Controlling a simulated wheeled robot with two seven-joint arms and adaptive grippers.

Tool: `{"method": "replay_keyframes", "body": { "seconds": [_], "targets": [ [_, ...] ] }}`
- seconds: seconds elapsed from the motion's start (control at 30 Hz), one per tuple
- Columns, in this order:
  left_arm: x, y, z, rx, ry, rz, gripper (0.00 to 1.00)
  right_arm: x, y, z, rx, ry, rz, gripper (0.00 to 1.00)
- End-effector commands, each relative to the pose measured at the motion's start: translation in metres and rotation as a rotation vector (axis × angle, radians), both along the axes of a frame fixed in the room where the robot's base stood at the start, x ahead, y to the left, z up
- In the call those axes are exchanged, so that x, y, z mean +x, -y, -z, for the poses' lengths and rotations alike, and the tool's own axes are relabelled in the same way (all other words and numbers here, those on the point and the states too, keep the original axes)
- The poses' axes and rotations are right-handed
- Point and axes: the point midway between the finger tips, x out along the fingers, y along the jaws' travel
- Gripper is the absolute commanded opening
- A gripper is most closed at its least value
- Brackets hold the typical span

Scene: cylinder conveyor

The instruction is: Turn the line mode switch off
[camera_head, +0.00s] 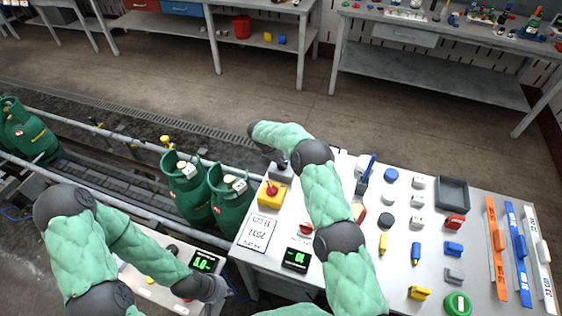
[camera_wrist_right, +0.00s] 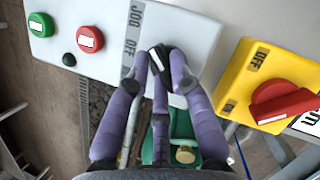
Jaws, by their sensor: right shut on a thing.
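The line mode switch is a black knob (camera_wrist_right: 156,57) on a light grey box (camera_wrist_right: 100,35) in the right wrist view. Labels reading JOG and OFF run beside it; any further label is hidden by a finger. The knob sits slanted; which label it points to I cannot tell. My right gripper (camera_wrist_right: 160,68) has its purple fingers closed around the knob. In the head view this box (camera_head: 281,173) is partly covered by my right arm. My left gripper (camera_head: 216,290) is low at the left, by the side table, its fingers unclear.
A yellow box (camera_wrist_right: 262,75) with a red rotary switch (camera_wrist_right: 285,103) stands right beside the grey box. The grey box also carries a green button (camera_wrist_right: 41,24) and a red button (camera_wrist_right: 90,38). Green gas cylinders (camera_head: 186,188) stand on the conveyor. The table right of my arm holds many small objects.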

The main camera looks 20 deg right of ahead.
Motion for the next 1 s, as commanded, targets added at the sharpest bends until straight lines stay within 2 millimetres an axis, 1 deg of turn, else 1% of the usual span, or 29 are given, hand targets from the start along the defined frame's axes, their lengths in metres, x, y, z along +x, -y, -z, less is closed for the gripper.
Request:
{"method": "replay_keyframes", "body": {
  "seconds": [0.27,0.6,1.0],
  "targets": [
    [0.0000,0.0000,0.0019,0.000,0.000,0.000,0.00,-0.0008,0.0000,-0.0005,0.000,-0.001,-0.091,0.00],
    [0.0000,0.0000,0.0041,0.000,0.000,0.000,0.00,-0.0024,-0.0009,-0.0005,0.000,0.000,-0.359,0.00],
    [0.0000,0.0000,-0.0006,0.000,0.000,0.000,0.00,-0.0039,-0.0010,-0.0011,0.000,0.000,-0.653,0.00]
  ]
}}
